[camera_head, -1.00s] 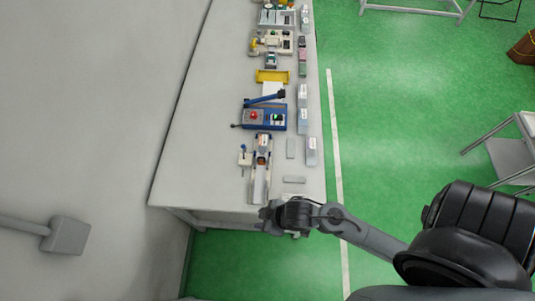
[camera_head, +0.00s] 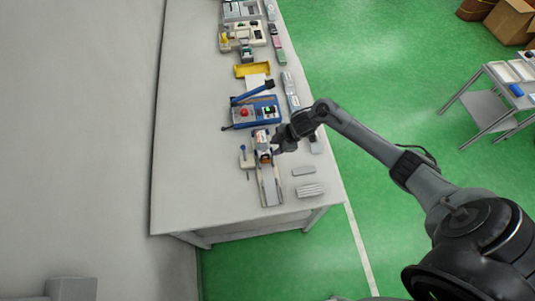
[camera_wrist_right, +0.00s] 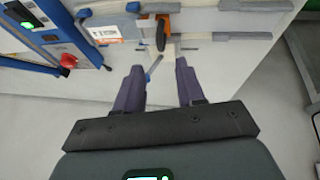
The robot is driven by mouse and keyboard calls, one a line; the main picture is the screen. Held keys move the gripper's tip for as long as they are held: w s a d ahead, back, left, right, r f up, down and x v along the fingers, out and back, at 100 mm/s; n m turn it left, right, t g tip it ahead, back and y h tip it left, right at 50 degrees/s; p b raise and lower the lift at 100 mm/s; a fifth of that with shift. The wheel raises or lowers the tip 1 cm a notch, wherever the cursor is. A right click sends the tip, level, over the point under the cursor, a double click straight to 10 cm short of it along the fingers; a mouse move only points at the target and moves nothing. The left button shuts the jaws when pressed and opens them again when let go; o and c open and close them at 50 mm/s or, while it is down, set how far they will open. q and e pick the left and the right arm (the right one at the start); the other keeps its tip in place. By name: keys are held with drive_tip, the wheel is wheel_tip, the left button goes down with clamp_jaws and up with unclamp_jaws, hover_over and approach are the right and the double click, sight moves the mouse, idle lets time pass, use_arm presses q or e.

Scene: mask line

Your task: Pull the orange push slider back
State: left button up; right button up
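The orange push slider (camera_head: 265,156) is a small orange part in the narrow silver channel fixture (camera_head: 270,188) at the near end of the bench. In the right wrist view the orange slider (camera_wrist_right: 174,22) shows at the top, beside a dark oval piece. My right gripper (camera_head: 280,147) is over the right side of the fixture, close to the slider. In the wrist view the two purple fingers of my right gripper (camera_wrist_right: 158,70) are apart, with nothing held between them. The slider lies beyond their tips. The head view does not clearly show the fingertips. My left gripper is not in view.
A blue press (camera_head: 255,111) with a red button stands just beyond the fixture. A small post stand (camera_head: 246,158) is to its left. Flat grey pieces (camera_head: 309,190) lie to its right. The bench's near left area is clear.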

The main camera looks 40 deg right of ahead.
sight(266, 155)
drive_tip(key=b+x, duration=0.1)
drive_tip(key=x, duration=0.7)
drive_tip(key=shift+f, duration=0.2)
drive_tip(key=shift+c, duration=0.5)
clamp_jaws()
